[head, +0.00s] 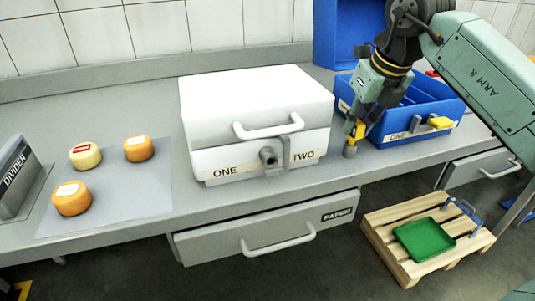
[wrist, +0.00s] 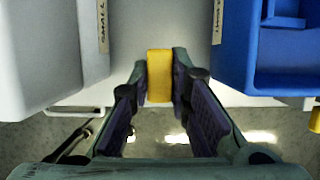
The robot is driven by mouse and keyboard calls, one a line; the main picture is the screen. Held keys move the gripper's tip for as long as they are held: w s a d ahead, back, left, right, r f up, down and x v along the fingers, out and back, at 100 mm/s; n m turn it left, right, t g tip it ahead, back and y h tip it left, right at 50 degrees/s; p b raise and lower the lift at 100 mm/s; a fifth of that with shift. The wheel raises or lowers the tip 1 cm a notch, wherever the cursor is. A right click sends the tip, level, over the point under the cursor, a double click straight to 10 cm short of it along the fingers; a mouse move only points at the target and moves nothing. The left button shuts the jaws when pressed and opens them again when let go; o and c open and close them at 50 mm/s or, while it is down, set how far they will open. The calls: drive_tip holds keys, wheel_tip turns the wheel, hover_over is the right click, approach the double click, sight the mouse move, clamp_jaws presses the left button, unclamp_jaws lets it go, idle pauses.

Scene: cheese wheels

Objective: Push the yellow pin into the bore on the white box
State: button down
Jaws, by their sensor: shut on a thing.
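The white box (head: 235,105) stands on the grey counter with a handle on its lid and labels ONE and TWO on its front. The bore (head: 268,157) is a round grey fitting low on that front, beside a grey hasp (head: 287,152). My gripper (head: 354,128) points down to the right of the box, apart from it. It is shut on the yellow pin (head: 359,131), whose yellow part shows between the fingers in the wrist view (wrist: 159,75). A grey rounded end (head: 349,152) shows below the fingers; I cannot tell whether it belongs to the pin.
A blue bin (head: 425,130) with a yellow front piece stands close right of my gripper. Several cheese wheels (head: 138,148) lie on a grey mat (head: 140,200) at left, by a divider stand (head: 15,175). Below are a drawer (head: 265,232) and a pallet with a green tray (head: 424,239).

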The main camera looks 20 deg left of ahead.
drive_tip(key=shift+r+p, duration=1.3)
drive_tip(key=shift+r, duration=0.6)
drive_tip(key=shift+r, duration=0.15)
drive_tip(key=shift+r+p, duration=1.3)
drive_tip(key=shift+r, duration=0.2)
drive_tip(key=shift+s+f, duration=0.1)
drive_tip(key=shift+f, duration=0.05)
